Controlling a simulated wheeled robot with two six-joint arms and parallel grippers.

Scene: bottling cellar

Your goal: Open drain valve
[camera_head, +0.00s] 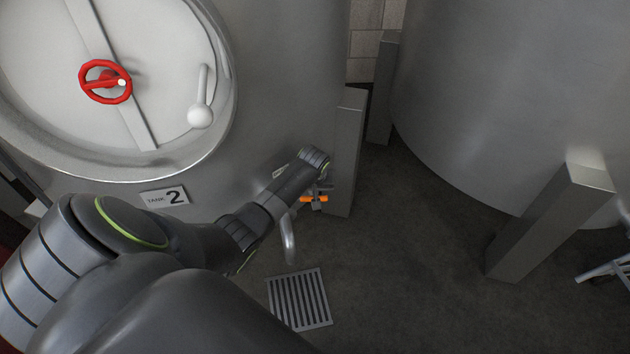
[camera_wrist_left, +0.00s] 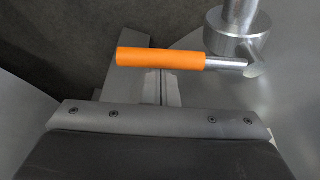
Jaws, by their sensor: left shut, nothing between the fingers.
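The drain valve's orange handle (camera_head: 314,199) is low on the tank marked 2, beside a square tank leg. In the left wrist view the orange lever (camera_wrist_left: 160,59) lies crosswise, its bare metal end meeting a round metal valve stem (camera_wrist_left: 237,45) at right. My left gripper (camera_head: 320,187) is at the handle, shut with nothing in it. In the wrist view the handle crosses in front of the narrow finger area, so the fingertips are partly hidden. I cannot tell whether they touch the handle. My right gripper is out of view.
A curved outlet pipe (camera_head: 288,238) hangs above a floor drain grate (camera_head: 299,299). The tank leg (camera_head: 345,150) stands close right of the valve. A red handwheel (camera_head: 105,82) is on the tank door. Open floor lies right, before another tank (camera_head: 520,100).

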